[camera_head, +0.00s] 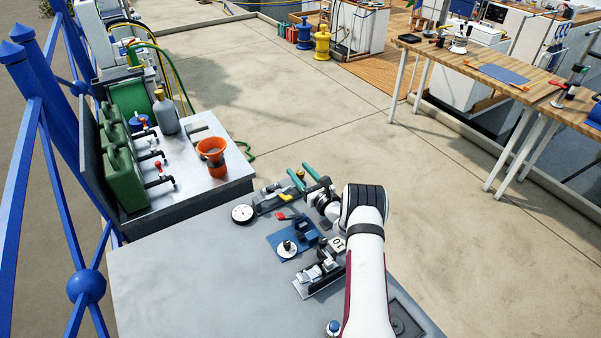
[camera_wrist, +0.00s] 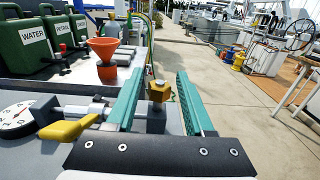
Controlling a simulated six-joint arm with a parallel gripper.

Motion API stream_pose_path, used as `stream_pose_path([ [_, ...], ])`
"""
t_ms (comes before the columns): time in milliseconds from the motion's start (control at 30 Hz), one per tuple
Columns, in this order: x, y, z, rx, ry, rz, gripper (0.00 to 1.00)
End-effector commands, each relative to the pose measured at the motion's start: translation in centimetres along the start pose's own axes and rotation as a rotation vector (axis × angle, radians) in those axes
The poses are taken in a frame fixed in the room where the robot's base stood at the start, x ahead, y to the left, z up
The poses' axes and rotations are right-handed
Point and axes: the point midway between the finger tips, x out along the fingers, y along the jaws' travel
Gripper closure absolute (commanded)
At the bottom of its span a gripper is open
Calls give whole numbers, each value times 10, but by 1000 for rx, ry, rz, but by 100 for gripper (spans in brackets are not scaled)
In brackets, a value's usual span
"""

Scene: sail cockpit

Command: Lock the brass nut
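The brass nut (camera_wrist: 158,91) is a small gold hexagonal piece on top of a dark upright post (camera_wrist: 156,119) in the wrist view. In the head view it is a tiny gold spot (camera_head: 301,174) close to the fingertips. My gripper (camera_wrist: 158,74) has two teal fingers spread apart, with the nut showing between them and a gap on each side. I cannot tell how deep the nut sits between the fingers. In the head view my gripper (camera_head: 303,175) points away over the far edge of the grey table.
A yellow lever (camera_wrist: 68,129) and a white dial (camera_wrist: 15,118) lie left of the fingers. A blue mat (camera_head: 285,245) with small parts is nearer on the table. Open floor lies right.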

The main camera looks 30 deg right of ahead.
Motion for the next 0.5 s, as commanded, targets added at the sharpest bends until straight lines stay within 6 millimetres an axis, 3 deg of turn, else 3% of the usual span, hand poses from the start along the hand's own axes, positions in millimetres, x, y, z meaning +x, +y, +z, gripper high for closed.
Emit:
stream_pose_path([
  [333,-2,0,-1,0,2,1,37],
  [500,-30,-1,0,3,3,-3,37],
])
